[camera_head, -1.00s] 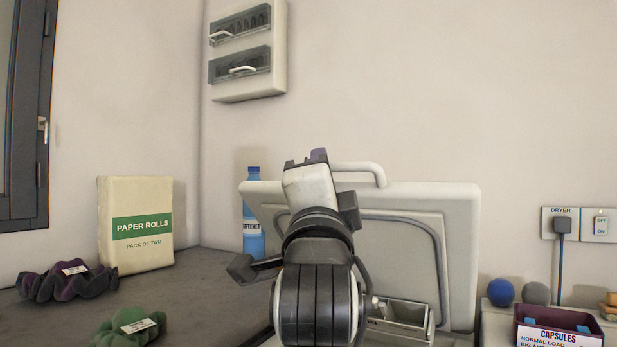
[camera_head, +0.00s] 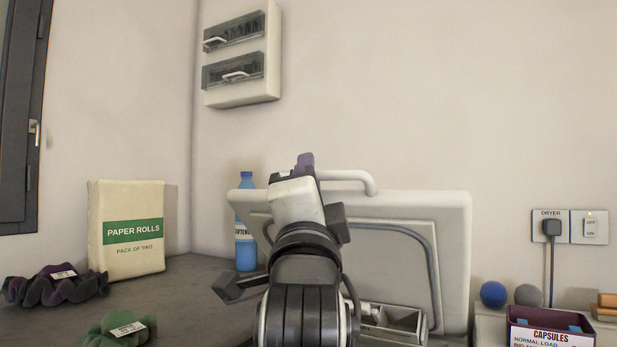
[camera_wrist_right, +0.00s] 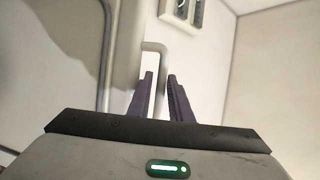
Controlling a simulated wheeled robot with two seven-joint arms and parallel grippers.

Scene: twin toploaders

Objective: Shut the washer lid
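The pale washer lid (camera_head: 455,240) stands open and upright against the back wall. Its bar handle (camera_head: 368,182) runs along the top edge, its left end hidden behind my right gripper. My right gripper (camera_head: 305,162) is at this left part of the handle. In the right wrist view, the two purple fingers of my right gripper (camera_wrist_right: 160,77) lie close along both sides of the handle bar (camera_wrist_right: 157,48) and look shut on it. The lid also shows there (camera_wrist_right: 123,45). The washer opening is mostly hidden behind my arm. My left gripper is not clearly in view.
A blue bottle (camera_head: 245,248) stands left of the lid, near my arm. Paper rolls (camera_head: 130,255) and two scrunchies, purple (camera_head: 55,287) and green (camera_head: 118,330), are on the left counter. A capsules box (camera_head: 550,325) and two balls (camera_head: 493,294) sit at right.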

